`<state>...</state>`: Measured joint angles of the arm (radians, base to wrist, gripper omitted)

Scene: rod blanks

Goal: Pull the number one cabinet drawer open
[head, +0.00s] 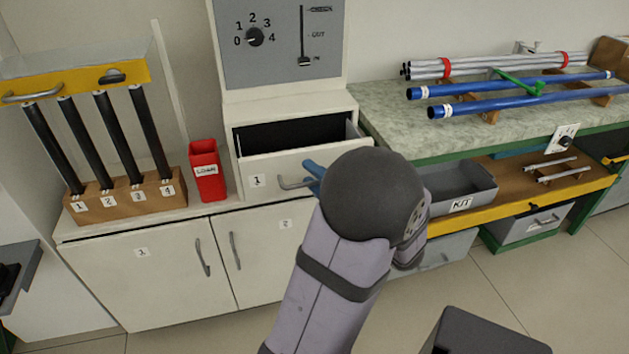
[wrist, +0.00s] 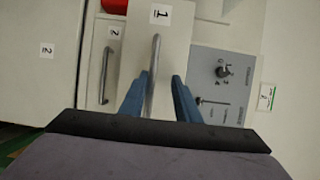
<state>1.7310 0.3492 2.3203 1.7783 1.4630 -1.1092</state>
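The number 1 drawer (head: 222,172) is a cream drawer in the cabinet, labelled 1. It stands partly pulled out, with its dark inside showing above the front. Its metal bar handle (head: 292,184) is on the front; in the wrist view the handle (wrist: 154,70) runs between my blue fingers. My gripper (head: 316,172) is at the handle's right end in the head view. In the wrist view my gripper (wrist: 162,76) has its fingers apart, one on each side of the handle. The left finger is close against it; a gap shows at the right finger. Contact is unclear.
Cabinet doors (head: 170,275) with handles are below the drawer. A red LOAN bin (head: 206,172) and a rack of black rods (head: 125,203) stand to the left. A control panel (head: 280,50) rises above. A workbench with blue rods (head: 520,102) and a grey KIT tray (head: 461,203) are right.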

